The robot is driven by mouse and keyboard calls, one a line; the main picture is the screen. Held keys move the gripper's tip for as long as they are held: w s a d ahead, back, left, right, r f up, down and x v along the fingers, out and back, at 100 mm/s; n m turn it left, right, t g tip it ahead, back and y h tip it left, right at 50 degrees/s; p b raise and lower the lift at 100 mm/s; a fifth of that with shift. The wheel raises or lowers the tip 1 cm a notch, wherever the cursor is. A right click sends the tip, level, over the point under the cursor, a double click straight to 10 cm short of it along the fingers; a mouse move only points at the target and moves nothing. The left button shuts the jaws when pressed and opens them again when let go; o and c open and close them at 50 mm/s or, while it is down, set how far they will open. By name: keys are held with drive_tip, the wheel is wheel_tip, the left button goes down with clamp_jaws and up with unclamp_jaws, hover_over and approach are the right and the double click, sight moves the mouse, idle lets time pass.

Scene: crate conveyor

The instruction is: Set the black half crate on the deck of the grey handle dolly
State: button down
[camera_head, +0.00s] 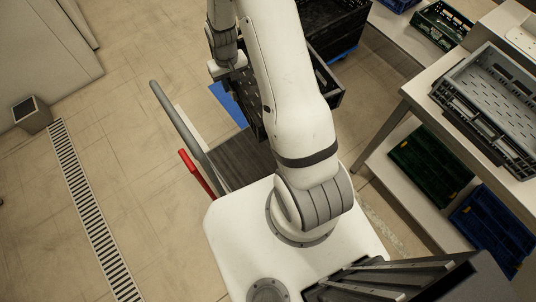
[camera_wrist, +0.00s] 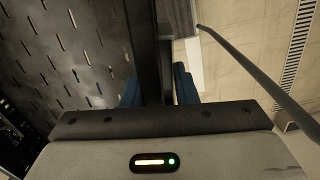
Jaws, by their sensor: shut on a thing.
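The black half crate (camera_head: 328,84) hangs in the air behind my arm in the head view, with its middle hidden by the arm. In the wrist view its slotted floor (camera_wrist: 70,50) fills the left side. My gripper (camera_head: 228,70) is shut on the crate's wall; in the wrist view the blue finger pads (camera_wrist: 160,88) lie on both sides of that wall. The grey handle dolly has a curved grey handle (camera_head: 178,122) and a dark ribbed deck (camera_head: 243,160), partly hidden by my arm and base. The handle (camera_wrist: 248,62) also crosses the right of the wrist view.
A red bar (camera_head: 197,173) stands beside the dolly handle. A blue surface (camera_head: 228,104) lies on the floor beyond the deck. Another black crate (camera_head: 338,22) stands behind. A table (camera_head: 405,92) with a grey crate (camera_head: 490,75) is at right.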

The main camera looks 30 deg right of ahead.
drive_tip(key=f+b, duration=1.3)
drive_tip(key=f, duration=0.7)
drive_tip(key=f+n+b, duration=0.1)
drive_tip(key=f+b, duration=1.3)
drive_tip(key=f, duration=0.5)
drive_tip(key=s+f+n+b, duration=0.1)
drive_tip(key=f+b, duration=1.2)
drive_tip(key=f, duration=0.7)
drive_tip(key=shift+a+f+b, duration=0.1)
drive_tip(key=shift+f+b, duration=0.25)
drive_tip(key=shift+b, duration=0.05)
drive_tip(key=shift+f, duration=0.1)
drive_tip(key=c, duration=1.6)
unclamp_jaws()
drive_tip(key=shift+f, duration=0.1)
drive_tip(key=o, duration=0.5)
drive_tip(key=shift+c, duration=0.2)
